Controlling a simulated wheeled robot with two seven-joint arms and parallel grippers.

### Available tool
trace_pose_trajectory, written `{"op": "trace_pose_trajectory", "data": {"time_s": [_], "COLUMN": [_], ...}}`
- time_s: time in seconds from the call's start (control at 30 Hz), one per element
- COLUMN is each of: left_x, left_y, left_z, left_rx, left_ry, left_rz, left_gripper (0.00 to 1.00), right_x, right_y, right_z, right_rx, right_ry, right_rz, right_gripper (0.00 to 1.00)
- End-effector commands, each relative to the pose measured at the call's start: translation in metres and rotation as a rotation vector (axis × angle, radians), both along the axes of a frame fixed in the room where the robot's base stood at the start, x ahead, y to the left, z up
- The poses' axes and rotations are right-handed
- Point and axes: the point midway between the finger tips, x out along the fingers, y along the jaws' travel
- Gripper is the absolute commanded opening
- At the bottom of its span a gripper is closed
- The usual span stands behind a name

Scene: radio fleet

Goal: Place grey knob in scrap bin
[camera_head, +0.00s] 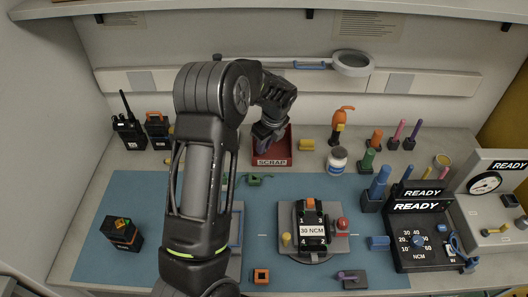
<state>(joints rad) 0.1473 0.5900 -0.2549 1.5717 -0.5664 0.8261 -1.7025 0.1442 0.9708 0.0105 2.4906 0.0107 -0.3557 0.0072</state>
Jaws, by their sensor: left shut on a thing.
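The scrap bin (273,162) is a small red open tray with a white SCRAP label on its front. It stands at the back of the bench, left of the middle. My left arm reaches over the bench from the bottom, and my left gripper (266,143) points down over the bin, its fingers at or inside the opening. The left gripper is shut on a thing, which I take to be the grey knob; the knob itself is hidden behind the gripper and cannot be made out. My right gripper is out of view.
A yellow part (307,145) and a white jar (337,159) stand right of the bin. A green part (257,180) lies in front on the blue mat (165,190). A black device in a holder (312,230) sits mid-bench. Radios (130,130) stand at the back left.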

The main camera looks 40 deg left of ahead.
Motion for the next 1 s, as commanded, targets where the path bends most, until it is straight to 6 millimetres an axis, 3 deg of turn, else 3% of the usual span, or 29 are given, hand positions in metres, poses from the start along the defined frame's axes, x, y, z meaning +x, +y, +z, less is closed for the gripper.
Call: {"op": "trace_pose_trajectory", "data": {"time_s": [0.03,0.1,0.5,0.53,0.63,1.0], "left_x": [-0.0002,0.0000,-0.0001,-0.0001,-0.0001,0.0000], "left_y": [-0.0002,-0.0001,0.0000,-0.0001,0.0000,-0.0005], "left_z": [-0.0152,-0.0216,-0.0236,-0.0237,-0.0227,-0.0162], "left_rx": [0.000,0.000,0.000,0.000,0.000,0.000], "left_ry": [0.001,0.000,0.000,0.000,0.000,0.000], "left_rz": [-0.001,0.000,0.000,0.000,0.000,0.000], "left_gripper": [0.00,0.00,0.00,0.17,0.25,0.25], "right_x": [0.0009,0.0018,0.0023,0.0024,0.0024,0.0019], "right_y": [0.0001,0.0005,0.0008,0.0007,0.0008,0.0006], "right_z": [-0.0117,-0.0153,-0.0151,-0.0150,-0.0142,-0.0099], "right_rx": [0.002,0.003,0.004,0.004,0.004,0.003], "right_ry": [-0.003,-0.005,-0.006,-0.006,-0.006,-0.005], "right_rz": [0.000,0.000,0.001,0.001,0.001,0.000], "right_gripper": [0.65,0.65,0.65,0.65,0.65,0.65]}}
